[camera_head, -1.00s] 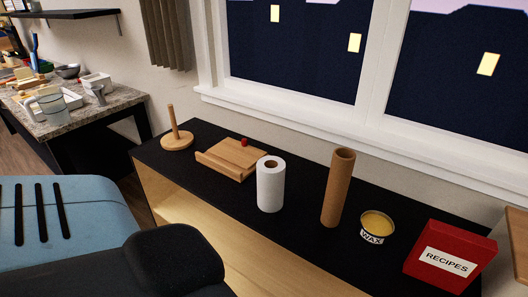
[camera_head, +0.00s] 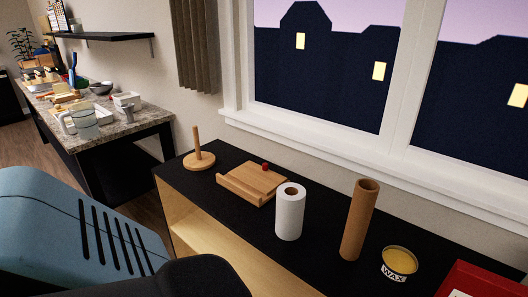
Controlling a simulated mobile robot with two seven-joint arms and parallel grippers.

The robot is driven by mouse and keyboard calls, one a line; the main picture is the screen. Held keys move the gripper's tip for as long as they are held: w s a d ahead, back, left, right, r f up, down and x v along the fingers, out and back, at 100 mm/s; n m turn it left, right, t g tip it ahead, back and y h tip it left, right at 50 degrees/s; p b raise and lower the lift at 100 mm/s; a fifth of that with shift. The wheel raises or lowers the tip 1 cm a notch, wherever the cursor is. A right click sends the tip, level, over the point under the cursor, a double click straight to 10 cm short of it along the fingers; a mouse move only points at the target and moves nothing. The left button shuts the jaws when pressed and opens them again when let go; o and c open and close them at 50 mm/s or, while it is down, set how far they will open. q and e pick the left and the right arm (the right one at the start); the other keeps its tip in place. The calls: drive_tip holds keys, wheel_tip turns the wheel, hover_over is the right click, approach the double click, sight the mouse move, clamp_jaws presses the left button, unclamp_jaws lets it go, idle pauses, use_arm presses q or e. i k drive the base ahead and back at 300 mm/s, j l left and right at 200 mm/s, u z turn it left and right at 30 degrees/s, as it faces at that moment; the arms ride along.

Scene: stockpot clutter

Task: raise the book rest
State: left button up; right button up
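The wooden book rest (camera_head: 252,184) lies folded nearly flat on the black top of a low cabinet (camera_head: 215,205). It has a raised lip along its front edge. A small red knob (camera_head: 265,167) shows at its back edge. The book rest stands between a wooden peg holder and a white paper roll. Neither of my grippers shows in the view. A blue-grey and black part of my own body fills the lower left.
The wooden peg holder (camera_head: 198,160) stands left of the book rest. The white paper roll (camera_head: 290,213), a brown cardboard tube (camera_head: 358,222), a wax tin (camera_head: 398,262) and a red recipes box (camera_head: 480,283) stand to the right. A cluttered counter (camera_head: 115,130) is at the back left.

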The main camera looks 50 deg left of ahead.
sight(265, 180)
drive_tip(key=i+u, duration=0.1)
drive_tip(key=i, duration=0.3)
drive_tip(key=u, duration=1.75)
